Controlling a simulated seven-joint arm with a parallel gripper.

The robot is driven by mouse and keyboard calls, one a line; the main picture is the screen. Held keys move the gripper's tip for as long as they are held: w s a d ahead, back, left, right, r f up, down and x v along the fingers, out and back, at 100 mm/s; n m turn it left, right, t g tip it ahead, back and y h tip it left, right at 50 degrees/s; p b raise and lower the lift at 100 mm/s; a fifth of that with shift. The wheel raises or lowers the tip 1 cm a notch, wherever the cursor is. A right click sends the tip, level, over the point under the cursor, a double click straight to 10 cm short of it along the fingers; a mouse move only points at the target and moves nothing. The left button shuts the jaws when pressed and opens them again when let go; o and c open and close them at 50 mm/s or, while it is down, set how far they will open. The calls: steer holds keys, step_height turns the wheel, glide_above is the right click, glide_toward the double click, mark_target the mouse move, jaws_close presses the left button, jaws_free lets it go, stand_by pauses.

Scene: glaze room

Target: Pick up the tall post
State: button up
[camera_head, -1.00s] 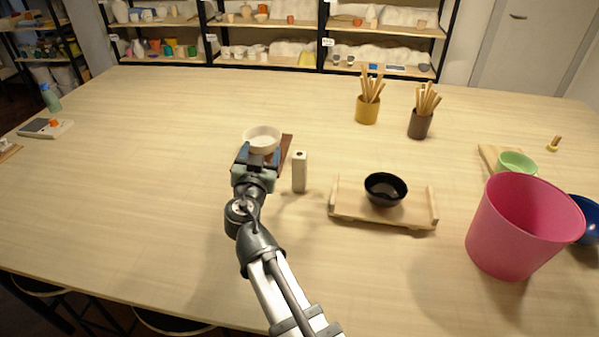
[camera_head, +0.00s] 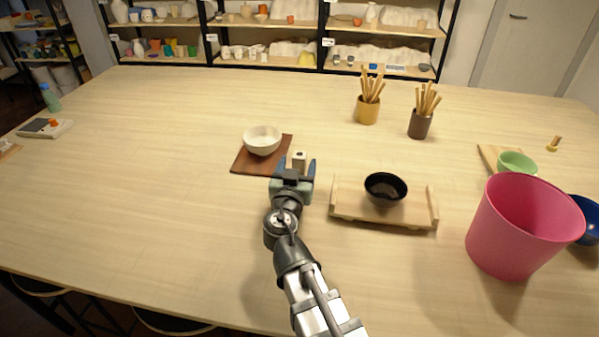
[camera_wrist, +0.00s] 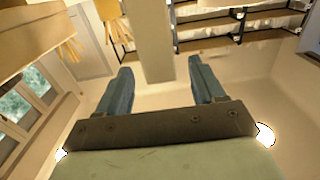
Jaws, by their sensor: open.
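The tall post (camera_head: 299,157) is a pale upright block with a dark hole in its top, standing on the table right of the brown board. My gripper (camera_head: 297,168) is open, with a blue finger on each side of the post in the head view; its lower part is hidden behind my gripper. In the wrist view the post (camera_wrist: 150,40) rises upright beyond and between the open fingertips of my gripper (camera_wrist: 160,78). I cannot tell whether either finger touches it.
A white bowl (camera_head: 262,140) sits on the brown board (camera_head: 243,163) just left. A black bowl (camera_head: 386,188) stands on a wooden tray (camera_head: 350,209) to the right. A pink bucket (camera_head: 520,230) is farther right. The table's left front is clear.

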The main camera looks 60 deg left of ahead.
steer(key=x, duration=0.3)
steer(key=shift+w+a, duration=0.15)
steer(key=shift+a, duration=0.05)
steer(key=c, duration=1.2)
